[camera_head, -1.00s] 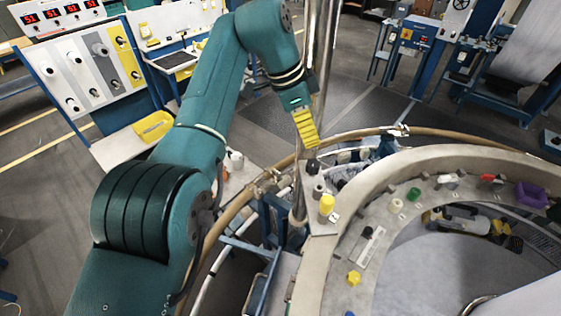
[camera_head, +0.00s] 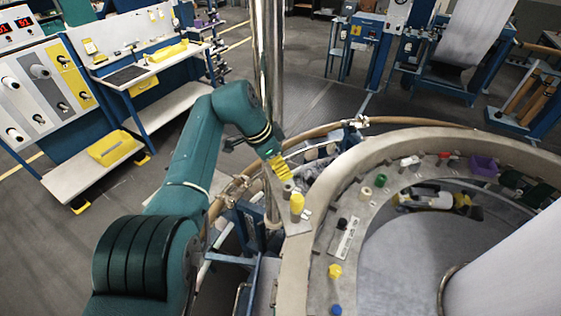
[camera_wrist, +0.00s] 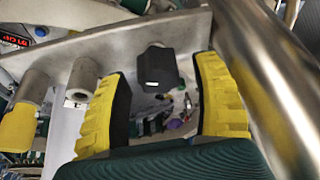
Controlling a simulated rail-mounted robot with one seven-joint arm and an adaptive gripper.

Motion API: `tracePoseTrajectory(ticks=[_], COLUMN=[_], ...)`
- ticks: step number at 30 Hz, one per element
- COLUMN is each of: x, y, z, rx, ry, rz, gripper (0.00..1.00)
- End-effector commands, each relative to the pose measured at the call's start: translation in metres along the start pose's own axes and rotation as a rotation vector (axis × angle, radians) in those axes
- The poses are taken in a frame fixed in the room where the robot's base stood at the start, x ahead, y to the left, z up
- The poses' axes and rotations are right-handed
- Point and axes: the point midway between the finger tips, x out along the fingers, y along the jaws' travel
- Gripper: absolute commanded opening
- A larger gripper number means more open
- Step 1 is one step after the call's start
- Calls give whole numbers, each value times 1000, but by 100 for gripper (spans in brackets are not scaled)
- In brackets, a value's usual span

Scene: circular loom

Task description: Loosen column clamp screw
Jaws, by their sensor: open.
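A black, block-shaped screw head (camera_wrist: 157,68) sits on a grey metal plate (camera_wrist: 120,45) in the wrist view. I take it to be the column clamp screw. The shiny upright column (camera_wrist: 268,75) stands right of it, and it also shows in the head view (camera_head: 268,80). My gripper (camera_wrist: 160,100) is open, its yellow-padded fingers on either side of the screw in the picture. I cannot tell whether they touch it. In the head view my gripper (camera_head: 276,167) is beside the column and hides the black screw.
A metal sleeve (camera_wrist: 83,78) and a yellow-capped post (camera_wrist: 18,122) stand left of the screw. The loom's round ring (camera_head: 300,255) curves away to the right, bearing several small coloured parts. A hose-like rail (camera_head: 335,127) runs behind it. The column closely borders the right finger.

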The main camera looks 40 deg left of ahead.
Motion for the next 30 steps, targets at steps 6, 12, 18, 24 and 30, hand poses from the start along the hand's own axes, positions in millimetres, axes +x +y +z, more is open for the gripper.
tracePoseTrajectory(ticks=[6, 12, 18, 24, 30], x=[6, 6, 6, 6, 8], y=[1, 1, 1, 1, 1], z=[1, 1, 1, 1, 1], rx=[0, 0, 0, 0, -3], ry=[-1, -1, -1, -1, -1], rz=[1, 1, 1, 2, 1], gripper=[66, 51, 13, 0, 0])
